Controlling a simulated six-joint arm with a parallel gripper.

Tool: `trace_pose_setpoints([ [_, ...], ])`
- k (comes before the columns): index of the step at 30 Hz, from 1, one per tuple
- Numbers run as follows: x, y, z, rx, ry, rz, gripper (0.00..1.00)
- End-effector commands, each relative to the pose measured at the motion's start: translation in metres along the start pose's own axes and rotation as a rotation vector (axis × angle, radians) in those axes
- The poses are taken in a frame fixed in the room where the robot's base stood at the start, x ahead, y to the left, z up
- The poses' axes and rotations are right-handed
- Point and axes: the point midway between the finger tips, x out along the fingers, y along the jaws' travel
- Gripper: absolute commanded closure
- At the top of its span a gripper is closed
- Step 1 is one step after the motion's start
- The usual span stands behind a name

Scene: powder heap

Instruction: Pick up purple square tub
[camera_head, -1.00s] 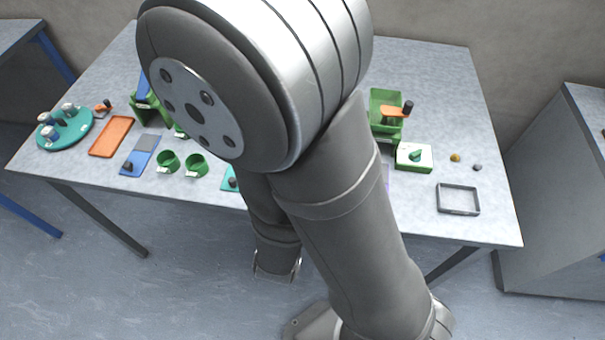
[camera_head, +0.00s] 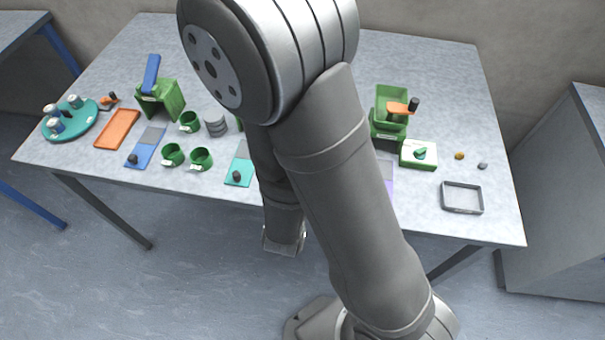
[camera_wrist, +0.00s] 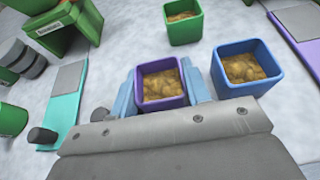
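The purple square tub (camera_wrist: 161,85) stands upright in the wrist view, filled with yellow-brown powder. My gripper (camera_wrist: 160,78) is open, with one pale blue-grey finger on each side of the tub and close to its walls; any remaining gap is too small to judge. In the head view my arm hides the tub and my fingertips.
A blue square tub (camera_wrist: 246,68) with powder stands close to my right finger. A green tub (camera_wrist: 183,20) with powder stands behind. A teal plate (camera_wrist: 68,102) with a dark knob lies left. In the head view, a grey tray (camera_head: 462,197) lies at right.

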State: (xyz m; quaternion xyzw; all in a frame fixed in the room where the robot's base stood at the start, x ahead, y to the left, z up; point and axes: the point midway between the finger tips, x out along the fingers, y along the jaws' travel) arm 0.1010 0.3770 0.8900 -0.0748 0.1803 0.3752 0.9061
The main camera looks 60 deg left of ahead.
Motion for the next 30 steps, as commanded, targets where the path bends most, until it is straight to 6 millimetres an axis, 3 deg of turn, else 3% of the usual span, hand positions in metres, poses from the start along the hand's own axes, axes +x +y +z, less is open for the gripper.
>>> trace_pose_setpoints([
  [17, -0.003, 0.0, 0.008, 0.003, -0.002, 0.0, 0.8],
  [27, -0.016, 0.0, 0.04, 0.007, -0.004, 0.002, 0.8],
  [30, -0.02, -0.02, 0.049, 0.005, -0.002, -0.003, 0.8],
])
